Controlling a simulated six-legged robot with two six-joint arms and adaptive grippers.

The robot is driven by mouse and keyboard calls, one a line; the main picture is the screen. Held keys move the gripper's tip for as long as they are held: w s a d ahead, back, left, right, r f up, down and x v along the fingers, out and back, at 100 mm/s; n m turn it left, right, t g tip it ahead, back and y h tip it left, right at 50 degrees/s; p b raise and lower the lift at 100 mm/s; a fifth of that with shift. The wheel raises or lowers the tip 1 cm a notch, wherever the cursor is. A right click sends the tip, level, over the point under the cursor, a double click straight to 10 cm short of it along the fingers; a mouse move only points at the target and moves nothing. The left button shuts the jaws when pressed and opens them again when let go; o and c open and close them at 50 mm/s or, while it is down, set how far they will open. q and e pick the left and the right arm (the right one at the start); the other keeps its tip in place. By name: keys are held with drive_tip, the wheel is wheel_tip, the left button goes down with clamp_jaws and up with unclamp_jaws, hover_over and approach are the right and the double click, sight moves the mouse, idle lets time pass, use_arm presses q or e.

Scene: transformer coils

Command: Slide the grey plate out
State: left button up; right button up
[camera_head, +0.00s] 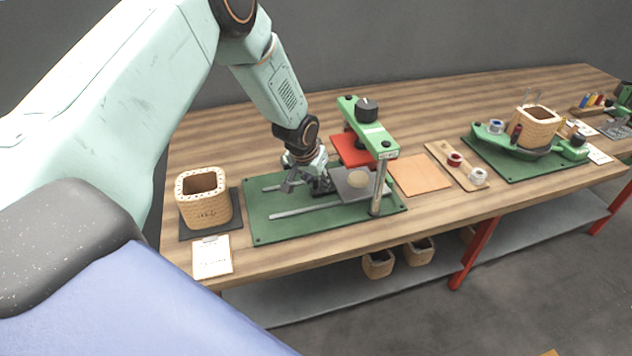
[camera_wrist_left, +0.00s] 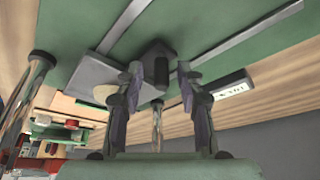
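The grey plate (camera_head: 349,181) lies between two rails on the green base (camera_head: 262,229), partly under a green press frame (camera_head: 372,131). A round tan disc (camera_head: 358,180) rests on it. In the left wrist view the plate (camera_wrist_left: 88,76) shows beyond the fingers, with its dark handle (camera_wrist_left: 157,64) between them. My left gripper (camera_head: 309,181) is at the plate's left end, over the base. In the left wrist view its fingers (camera_wrist_left: 159,78) stand apart on either side of the handle, with gaps visible; contact cannot be told. My right gripper is not in view.
A tan woven box (camera_head: 204,199) on a dark mat and a clipboard (camera_head: 212,257) stand left of the base. The rails' left stretch is clear.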

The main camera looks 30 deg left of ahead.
use_arm(q)
drive_tip(key=shift+s+a, duration=0.1)
drive_tip(key=shift+a, duration=0.05)
drive_tip(key=c, duration=0.3)
clamp_jaws()
drive_tip(key=shift+r, duration=0.1)
